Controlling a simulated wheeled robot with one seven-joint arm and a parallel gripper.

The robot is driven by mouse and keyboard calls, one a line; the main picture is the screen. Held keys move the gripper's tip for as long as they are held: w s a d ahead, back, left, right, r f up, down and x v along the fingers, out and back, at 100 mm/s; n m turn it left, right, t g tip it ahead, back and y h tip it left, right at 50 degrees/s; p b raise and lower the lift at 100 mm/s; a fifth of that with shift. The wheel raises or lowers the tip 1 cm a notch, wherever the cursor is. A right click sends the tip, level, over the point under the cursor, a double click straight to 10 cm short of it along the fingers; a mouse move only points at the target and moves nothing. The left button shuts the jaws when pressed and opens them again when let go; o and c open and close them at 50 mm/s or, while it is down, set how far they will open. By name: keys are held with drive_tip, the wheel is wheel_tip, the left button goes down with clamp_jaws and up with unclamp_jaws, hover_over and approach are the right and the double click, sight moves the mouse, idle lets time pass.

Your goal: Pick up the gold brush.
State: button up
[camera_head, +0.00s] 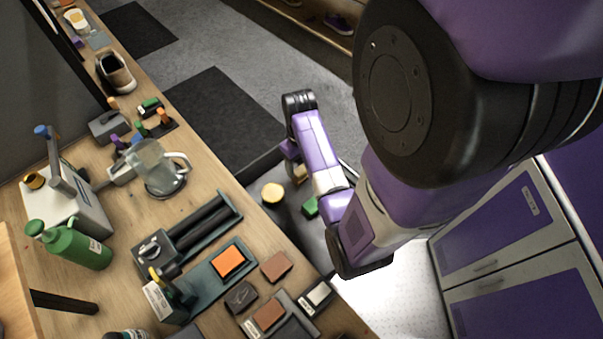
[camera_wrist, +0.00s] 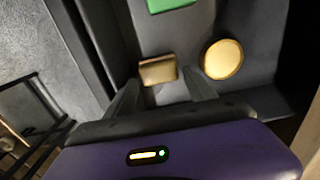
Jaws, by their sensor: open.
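A small gold-brown block (camera_wrist: 158,70), which looks like the gold brush, lies on the dark tray (camera_wrist: 265,55) in the wrist view. It also shows in the head view (camera_head: 300,173), partly hidden by my arm. My gripper (camera_wrist: 164,87) is open and empty, with its two fingers spread and pointing toward the block. The block appears between and just beyond the fingertips. I cannot tell the height left between fingers and block. Bristles cannot be made out.
A round yellow-gold piece (camera_wrist: 222,59) lies just right of the right finger. A green block (camera_wrist: 172,4) lies beyond. The tray's raised wall (camera_wrist: 90,45) is on the left.

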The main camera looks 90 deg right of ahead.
sight(300, 169)
wheel_tip(300, 169, down, 4)
drive_tip(key=shift+f, duration=0.1)
drive_tip(key=shift+c, duration=0.4)
drive_tip(key=c, duration=0.9)
